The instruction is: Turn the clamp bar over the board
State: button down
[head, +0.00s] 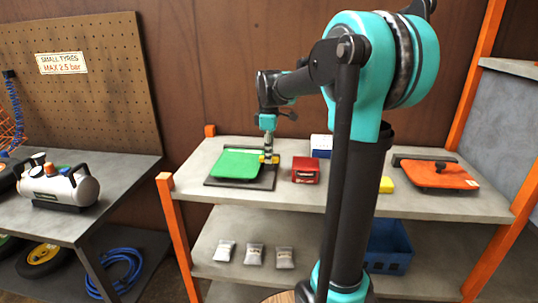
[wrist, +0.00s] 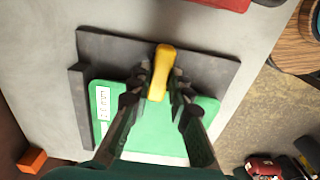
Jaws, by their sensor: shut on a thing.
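The green board (head: 237,164) lies flat on a dark base plate (head: 266,184) at the left of the upper shelf. It also shows in the wrist view (wrist: 165,138), with a small white label at its corner. The yellow clamp bar (wrist: 166,55) stands out between my fingertips in the wrist view; one end is over the bare dark plate and the other reaches the board's edge in the picture. My gripper (head: 268,156) is shut on the clamp bar, at the board's right side in the head view. The fingers hide part of the board and the bar's sides.
A red box (head: 306,170) stands close to the right of the plate, with a blue and white box (head: 321,146) behind. An orange post (head: 175,230) bounds the shelf at left.

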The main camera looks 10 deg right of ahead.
dwell(0.3)
jog(key=c, duration=1.4)
grip_release()
jog(key=shift+r, duration=0.1)
notch_tip(320, 180, up, 12)
